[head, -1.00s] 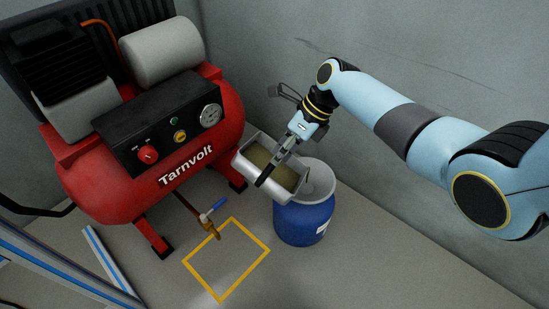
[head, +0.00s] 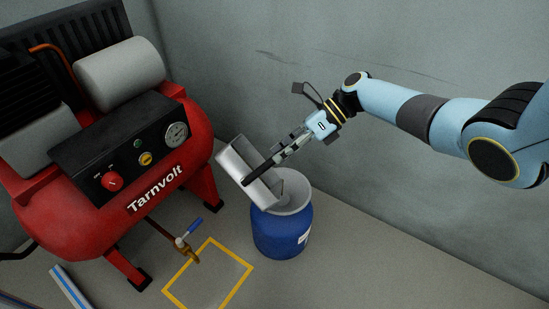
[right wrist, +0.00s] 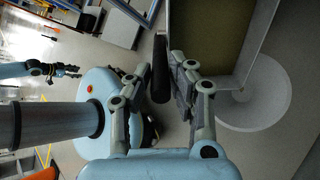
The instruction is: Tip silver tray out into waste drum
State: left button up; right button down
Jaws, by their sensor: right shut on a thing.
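The silver tray (head: 236,166) is in my right gripper (head: 270,166), tilted steeply above the waste drum (head: 281,236). The gripper is shut on the tray by its dark handle bar (right wrist: 160,68). The drum is blue with a grey funnel-like top (head: 296,190), and the tray's lower end overlaps that top in the head view. In the right wrist view the tray shows an olive-brown inside (right wrist: 208,28), with the pale round drum top (right wrist: 268,95) beside it. No falling stream can be made out. My left gripper (right wrist: 68,70) is small in the right wrist view, its jaws unclear.
A red compressor (head: 110,195) stands left of the drum. A brass valve with a blue lever (head: 188,236) sticks out low in front of it. A yellow square (head: 207,275) marks clear floor. Grey walls close off the back and right.

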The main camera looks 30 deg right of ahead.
jog(key=shift+s+d+f+y+b, duration=0.2)
jog(key=shift+d+y+b, duration=0.25)
jog(key=shift+d, duration=0.3)
jog(key=shift+d+r, duration=0.1)
pick_arm(q)
jog(key=w+d+r+b, duration=0.2)
jog(key=w+r+b, duration=0.2)
jog(key=w, duration=0.8)
jog(key=shift+d+r, duration=0.15)
jog(key=shift+r, duration=0.9)
pick_arm(e)
jog(key=shift+s+d+r+t+y, duration=0.1)
jog(key=shift+s+d+t+y, duration=0.1)
jog(key=shift+d+y, duration=0.4)
jog(key=shift+s+d+f+t+y, duration=0.15)
jog(key=shift+d+y, duration=0.15)
jog(key=shift+d, duration=0.45)
jog(key=shift+s+d+r+t+y, duration=0.2)
jog(key=shift+d+y, duration=0.25)
jog(key=shift+d, duration=0.25)
pick_arm(q)
jog(key=shift+r, duration=0.1)
